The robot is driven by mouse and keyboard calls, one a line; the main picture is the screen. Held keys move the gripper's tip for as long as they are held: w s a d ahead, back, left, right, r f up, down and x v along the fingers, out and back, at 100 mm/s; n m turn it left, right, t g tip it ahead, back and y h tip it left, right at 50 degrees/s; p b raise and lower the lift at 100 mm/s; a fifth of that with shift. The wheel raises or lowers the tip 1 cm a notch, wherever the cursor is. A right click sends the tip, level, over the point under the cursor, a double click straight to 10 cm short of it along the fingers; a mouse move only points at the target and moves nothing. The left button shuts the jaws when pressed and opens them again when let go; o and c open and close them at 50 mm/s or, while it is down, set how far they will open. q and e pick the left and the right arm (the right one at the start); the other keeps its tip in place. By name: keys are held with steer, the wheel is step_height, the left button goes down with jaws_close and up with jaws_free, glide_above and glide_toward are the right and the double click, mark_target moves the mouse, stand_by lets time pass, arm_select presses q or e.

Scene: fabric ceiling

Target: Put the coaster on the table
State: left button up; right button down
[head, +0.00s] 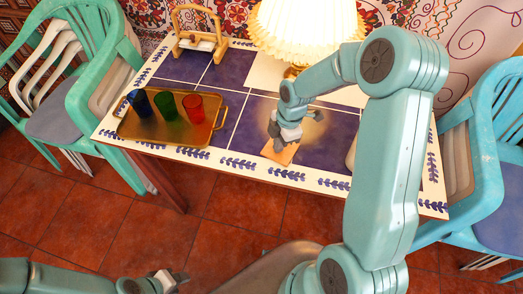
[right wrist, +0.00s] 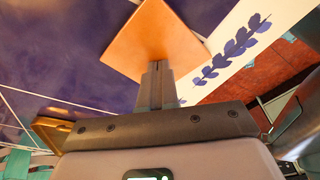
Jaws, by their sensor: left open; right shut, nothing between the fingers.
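The coaster (head: 281,151) is a thin orange-brown square. It appears to lie flat on the table (head: 330,155), near its front edge, partly over the white border. In the right wrist view the coaster (right wrist: 152,38) is just beyond my fingertips. My right gripper (head: 282,144) is shut and empty, right over the coaster's near part. The same gripper in the right wrist view (right wrist: 157,70) has its fingers together at the coaster's corner; I cannot tell whether they touch it. My left gripper (head: 172,279) is open and empty, low in front of the table, over the floor.
A brown tray (head: 140,130) with blue, green and red cups stands on the table's left. A wooden stand (head: 198,25) is at the back left. A lit lamp (head: 305,30) stands at the back. Chairs (head: 100,85) flank the table. Blue tabletop around the coaster is clear.

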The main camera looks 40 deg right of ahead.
arm_select(q)
steer(key=shift+a+f, duration=0.1)
steer(key=shift+f, duration=0.05)
arm_select(e)
steer(key=shift+s+f, duration=0.3)
steer(key=shift+f, duration=0.1)
steer(key=shift+w+d+r+p, duration=0.1)
steer(key=shift+d+r+p, duration=0.1)
steer(key=shift+r+p, duration=0.35)
steer(key=shift+w+d, duration=0.1)
steer(key=shift+w, duration=0.05)
steer(key=shift+a+r, duration=0.25)
steer(key=shift+a, duration=0.05)
steer(key=d, duration=0.3)
steer(key=s+d+b, duration=0.1)
steer(key=d, duration=0.3)
steer(key=s+d+b, duration=0.1)
steer(key=d, duration=0.3)
steer(key=shift+s+d+f, duration=0.1)
steer(key=shift+d, duration=0.1)
arm_select(q)
steer(key=shift+s+d+f, duration=0.2)
steer(key=shift+d+f, duration=0.3)
steer(key=shift+f, duration=0.15)
arm_select(e)
steer(key=shift+d, duration=0.3)
